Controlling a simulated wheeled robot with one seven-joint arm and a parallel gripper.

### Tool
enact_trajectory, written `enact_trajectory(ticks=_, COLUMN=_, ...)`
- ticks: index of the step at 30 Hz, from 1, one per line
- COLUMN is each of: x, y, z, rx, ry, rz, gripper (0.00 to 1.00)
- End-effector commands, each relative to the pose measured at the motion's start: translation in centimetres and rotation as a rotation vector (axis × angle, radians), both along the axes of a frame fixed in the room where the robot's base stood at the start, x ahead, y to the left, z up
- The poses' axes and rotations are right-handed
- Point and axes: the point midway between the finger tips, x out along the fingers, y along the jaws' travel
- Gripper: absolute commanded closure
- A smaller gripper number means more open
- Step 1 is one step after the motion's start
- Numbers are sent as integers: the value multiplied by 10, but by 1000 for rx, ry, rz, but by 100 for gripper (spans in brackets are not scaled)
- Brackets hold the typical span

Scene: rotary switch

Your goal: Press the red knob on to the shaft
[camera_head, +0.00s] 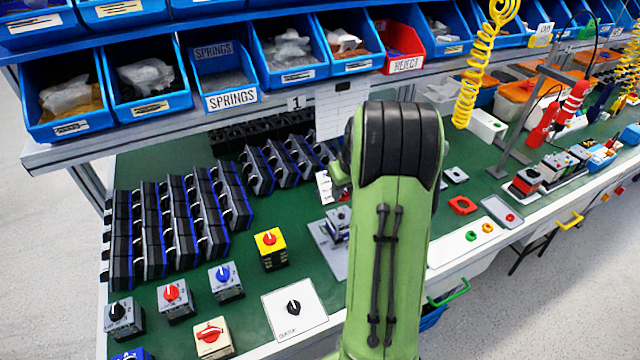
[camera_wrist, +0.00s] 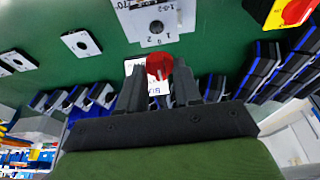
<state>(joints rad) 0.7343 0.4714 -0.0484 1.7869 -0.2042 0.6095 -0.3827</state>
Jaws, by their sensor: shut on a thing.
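The red knob (camera_wrist: 159,66) is between the two dark fingers of my gripper (camera_wrist: 158,76) in the wrist view, and they are shut on it. The switch with the shaft (camera_wrist: 156,27) is at the top middle of the wrist view, with a pale face plate bearing printed figures. The knob is apart from it in that picture; the height between them cannot be told. In the head view the grey switch (camera_head: 338,224) stands on a grey fixture plate (camera_head: 322,252), just left of my green arm. My arm hides much of the gripper there.
Rows of black and blue modules (camera_head: 165,225) stand at the left on the green bench. A white plate with a black knob (camera_head: 294,312) lies close by. Blue bins (camera_head: 150,85) line the shelf.

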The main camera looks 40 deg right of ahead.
Motion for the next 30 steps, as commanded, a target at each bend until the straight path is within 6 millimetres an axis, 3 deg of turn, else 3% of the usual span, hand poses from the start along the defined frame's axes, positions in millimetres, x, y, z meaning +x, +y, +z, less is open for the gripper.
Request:
enact_trajectory(ticks=11, x=-4, y=0, z=0, rx=4, ry=-3, rz=-1, gripper=94)
enact_trajectory(ticks=24, x=-4, y=0, z=-41, rx=4, ry=-2, rz=-1, gripper=94)
enact_trajectory(ticks=30, x=-4, y=0, z=-49, rx=3, ry=-2, rz=-1, gripper=94)
